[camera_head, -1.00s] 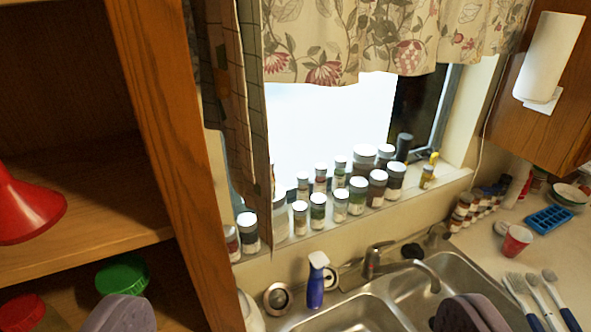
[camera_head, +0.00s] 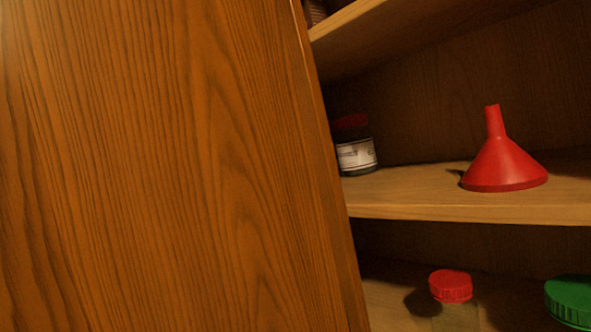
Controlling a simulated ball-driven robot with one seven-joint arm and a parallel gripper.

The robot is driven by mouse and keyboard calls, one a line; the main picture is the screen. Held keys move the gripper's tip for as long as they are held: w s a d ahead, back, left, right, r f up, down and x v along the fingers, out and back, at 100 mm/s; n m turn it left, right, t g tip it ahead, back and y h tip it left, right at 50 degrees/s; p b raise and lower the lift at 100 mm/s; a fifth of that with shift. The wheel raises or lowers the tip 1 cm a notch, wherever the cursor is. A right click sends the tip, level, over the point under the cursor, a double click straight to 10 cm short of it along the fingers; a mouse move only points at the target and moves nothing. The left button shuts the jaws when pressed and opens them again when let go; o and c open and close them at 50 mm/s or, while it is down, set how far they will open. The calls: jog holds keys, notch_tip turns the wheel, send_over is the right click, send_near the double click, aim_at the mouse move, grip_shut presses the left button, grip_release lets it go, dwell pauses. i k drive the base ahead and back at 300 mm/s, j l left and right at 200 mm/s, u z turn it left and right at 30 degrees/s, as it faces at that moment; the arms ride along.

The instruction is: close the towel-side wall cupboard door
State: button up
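The wooden cupboard door (camera_head: 165,170) fills the left half of the view, very close to me. Its edge runs down and slightly rightward beside the open cupboard, and the inside shows to the right of it. The door stands open. The hinges and the door's full outline are out of view or hidden. My gripper is not in this view, so I cannot see whether it touches the door.
In the cupboard a red funnel (camera_head: 503,167) and a dark jar (camera_head: 354,146) with a red lid stand on the middle shelf (camera_head: 450,207). A red-capped container (camera_head: 451,286) and a green lid (camera_head: 573,301) are below.

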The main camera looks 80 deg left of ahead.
aim_at(158, 172)
jog(key=k+j, duration=0.4)
jog(key=k, duration=0.15)
jog(key=k+j+z, duration=0.1)
jog(key=k+j, duration=0.35)
jog(key=j, duration=0.55)
jog(key=k+j, duration=0.1)
jog(key=j, duration=0.5)
